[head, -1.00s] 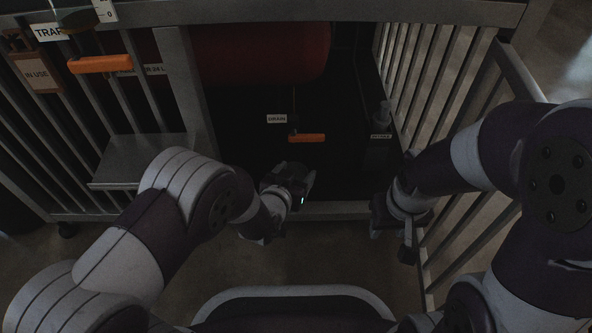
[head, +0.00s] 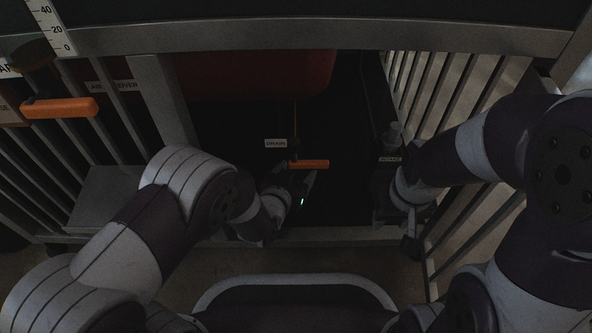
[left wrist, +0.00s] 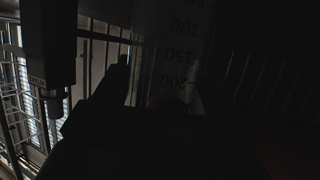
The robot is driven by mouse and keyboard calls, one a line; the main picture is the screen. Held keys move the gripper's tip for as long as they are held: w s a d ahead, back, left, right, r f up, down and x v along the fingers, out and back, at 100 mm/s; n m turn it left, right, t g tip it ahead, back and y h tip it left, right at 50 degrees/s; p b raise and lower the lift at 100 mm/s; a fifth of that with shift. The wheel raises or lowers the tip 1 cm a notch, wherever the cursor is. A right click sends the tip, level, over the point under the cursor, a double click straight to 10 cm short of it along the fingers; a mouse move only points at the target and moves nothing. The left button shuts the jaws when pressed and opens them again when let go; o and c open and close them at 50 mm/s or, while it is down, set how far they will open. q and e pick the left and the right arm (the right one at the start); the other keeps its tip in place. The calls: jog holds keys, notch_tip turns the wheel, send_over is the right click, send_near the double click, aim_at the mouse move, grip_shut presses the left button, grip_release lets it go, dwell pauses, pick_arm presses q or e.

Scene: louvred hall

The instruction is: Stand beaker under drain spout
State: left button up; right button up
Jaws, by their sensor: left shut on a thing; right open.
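My left gripper (head: 296,187) is inside the dark bay, just below the orange drain handle (head: 309,164) and the DRAIN label (head: 276,143). It is shut on the beaker (left wrist: 175,55), a clear wall with 100, 150 and 200 marks in the left wrist view. The beaker is too dark to make out in the head view. The drain spout cannot be told apart there. A dark block with a narrower round end (left wrist: 52,103) hangs left of the beaker in the left wrist view; I cannot tell whether it is the spout. My right gripper (head: 402,228) is open at the bay's right side.
A red tank (head: 265,75) fills the bay's top. A small clear bottle (head: 393,133) stands behind a label at the right. Slatted panels (head: 475,85) close the right side.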

pick_arm(q)
jog(key=shift+f, duration=0.45)
dwell(0.4)
jog(key=o, duration=1.1)
jog(key=s+p, duration=0.2)
jog(key=s, duration=0.1)
jog(key=s+a+r+p, duration=0.1)
jog(key=s+p, duration=0.1)
jog(key=s, duration=0.1)
jog(key=s+p, duration=0.1)
jog(key=s, duration=0.1)
jog(key=shift+s+a+r+p, duration=0.3)
jog(key=shift+s+a+p, duration=0.05)
jog(key=shift+s+p, duration=0.05)
